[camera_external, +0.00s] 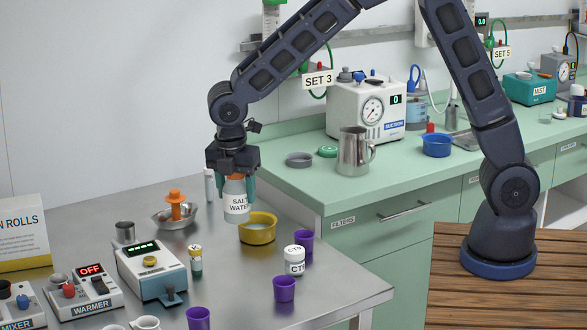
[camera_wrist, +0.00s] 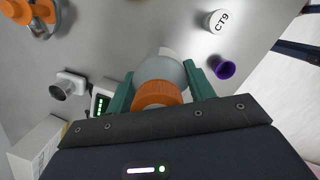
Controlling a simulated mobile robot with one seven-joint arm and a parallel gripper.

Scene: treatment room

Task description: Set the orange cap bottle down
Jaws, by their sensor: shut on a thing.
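My gripper (camera_external: 232,188) is shut on the orange cap bottle (camera_external: 237,206), a white bottle labelled SALT WATER. The bottle hangs upright between the teal fingers, and its lower edge overlaps the yellow bowl (camera_external: 257,233) in the external view. I cannot tell how far its base is above the metal table (camera_external: 235,300). In the wrist view the orange cap (camera_wrist: 158,95) and the pale bottle body (camera_wrist: 163,70) show between the fingers of my gripper (camera_wrist: 160,78).
A small yellow-capped vial (camera_external: 195,262), a green-display device (camera_external: 150,270) and a metal bowl (camera_external: 178,217) with an orange item are nearby. Bare table lies around the vial and between the cups.

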